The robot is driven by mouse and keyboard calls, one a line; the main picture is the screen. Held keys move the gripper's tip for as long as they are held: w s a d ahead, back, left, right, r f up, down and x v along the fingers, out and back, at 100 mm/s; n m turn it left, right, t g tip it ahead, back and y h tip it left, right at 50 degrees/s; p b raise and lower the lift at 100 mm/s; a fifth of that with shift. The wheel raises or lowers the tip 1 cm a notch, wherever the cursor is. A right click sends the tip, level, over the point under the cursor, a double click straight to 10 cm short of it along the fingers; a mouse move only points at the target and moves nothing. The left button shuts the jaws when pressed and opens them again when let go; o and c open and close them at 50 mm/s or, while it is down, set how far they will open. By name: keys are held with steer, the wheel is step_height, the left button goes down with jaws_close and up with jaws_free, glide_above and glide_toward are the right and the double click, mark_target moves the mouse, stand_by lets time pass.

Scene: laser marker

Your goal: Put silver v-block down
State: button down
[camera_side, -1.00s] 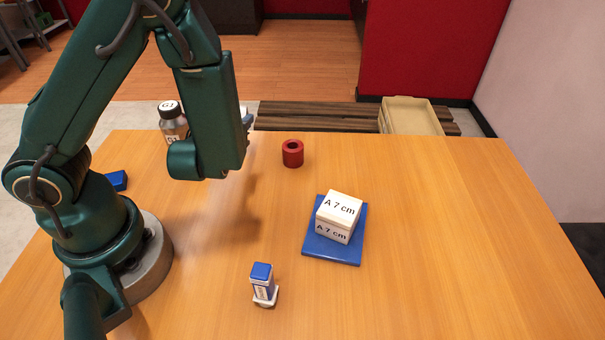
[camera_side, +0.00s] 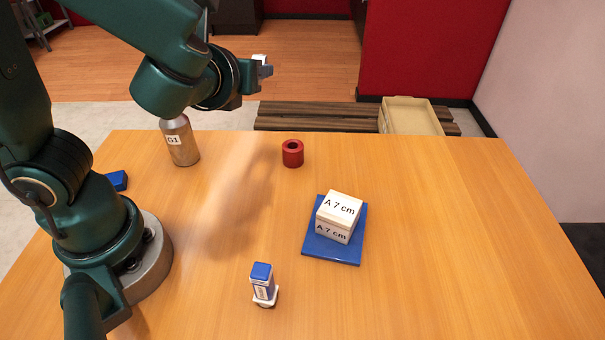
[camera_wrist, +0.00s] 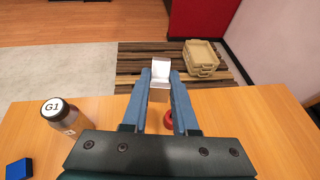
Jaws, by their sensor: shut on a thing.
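My gripper (camera_wrist: 160,78) is shut on the silver v-block (camera_wrist: 160,71), a pale piece with a notch at its far ends of the fingers in the wrist view. In the side view my gripper (camera_side: 262,70) is high above the back of the table, pointing right. Only a small pale part of the v-block (camera_side: 259,58) shows there, the rest hidden by the fingers. The block is in the air, clear of the table.
On the wooden table (camera_side: 450,220) stand a G1 bottle (camera_side: 181,141), a red ring (camera_side: 292,154), a white A 7 cm box (camera_side: 338,218) on a blue plate (camera_side: 331,258), a blue-white stamp (camera_side: 263,284) and a blue block (camera_side: 117,181). The right side is clear. Beige crates (camera_side: 410,117) stand beyond.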

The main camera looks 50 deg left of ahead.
steer(key=s+d+f+n+g+y, duration=0.25)
steer(key=s+f+n+g, duration=0.2)
steer(key=s, duration=0.25)
steer(key=s+d+f+n+g+y, duration=0.1)
steer(key=s+f+n+g+y, duration=0.3)
steer(key=s+n+g, duration=0.25)
steer(key=s+d+f+n+g+h, duration=0.2)
steer(key=s+d+n+g+h, duration=0.65)
steer(key=n+g, duration=0.4)
steer(key=w+d+r+n+t+h, duration=0.1)
steer(key=w+d+r+n+h, duration=0.1)
steer(key=d+n+h, duration=0.4)
steer(key=w+d+r+n+t+h, duration=0.1)
steer(key=d+r+n+h, duration=0.1)
steer(key=d+n+h, duration=0.4)
steer(key=w+a+n+t+h, duration=0.2)
steer(key=w+n+t+h, duration=0.5)
steer(key=w+n+t, duration=0.65)
steer(key=m+g, duration=0.2)
steer(key=g, duration=0.1)
glide_above(365, 325)
step_height(365, 325, down, 7)
steer(key=shift+f, duration=2.2)
